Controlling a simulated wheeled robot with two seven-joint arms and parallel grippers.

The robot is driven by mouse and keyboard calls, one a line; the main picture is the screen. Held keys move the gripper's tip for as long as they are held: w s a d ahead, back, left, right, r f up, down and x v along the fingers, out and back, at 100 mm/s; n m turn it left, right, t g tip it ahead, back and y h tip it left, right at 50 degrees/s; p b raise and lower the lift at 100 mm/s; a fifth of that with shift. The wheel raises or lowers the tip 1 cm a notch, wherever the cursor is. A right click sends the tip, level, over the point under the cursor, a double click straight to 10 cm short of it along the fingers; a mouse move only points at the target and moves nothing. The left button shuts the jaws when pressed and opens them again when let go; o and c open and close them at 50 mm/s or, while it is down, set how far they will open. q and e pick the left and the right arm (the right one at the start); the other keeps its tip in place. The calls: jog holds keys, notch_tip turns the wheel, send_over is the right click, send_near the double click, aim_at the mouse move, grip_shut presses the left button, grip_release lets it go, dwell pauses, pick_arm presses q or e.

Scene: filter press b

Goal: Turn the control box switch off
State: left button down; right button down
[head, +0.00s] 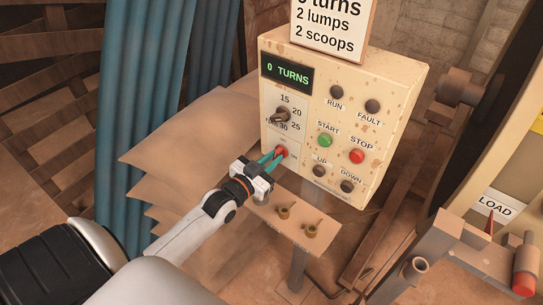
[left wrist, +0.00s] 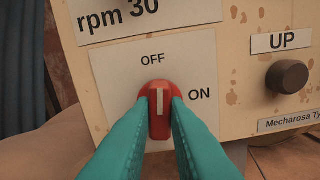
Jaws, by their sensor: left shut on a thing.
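The control box (head: 312,118) is a cream, spotted panel box on a post, with a display reading "0 TURNS". Its red switch (head: 281,152) is low on the left of the panel; it also shows in the left wrist view (left wrist: 160,122). The switch's white line points straight up, close to the OFF label (left wrist: 153,60); the ON label (left wrist: 200,95) is to its right. My left gripper (head: 274,158) has its teal fingers shut on the switch, one on each side. My right gripper is not in view.
The panel also has a speed dial (head: 282,115), a green START button (head: 325,140), a red STOP button (head: 357,156) and dark UP and DOWN knobs. A small shelf (head: 300,232) with brass pieces is below. Blue pipes (head: 145,110) stand left; a LOAD-labelled machine is right.

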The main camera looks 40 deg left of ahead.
pick_arm(q)
jog(key=shift+n+p, duration=0.3)
jog(key=shift+n, duration=0.6)
jog(key=shift+f, duration=0.1)
jog(key=c, duration=1.4)
grip_release()
jog(key=s+b, duration=0.4)
jog(key=s, duration=0.8)
jog(key=shift+a, duration=0.45)
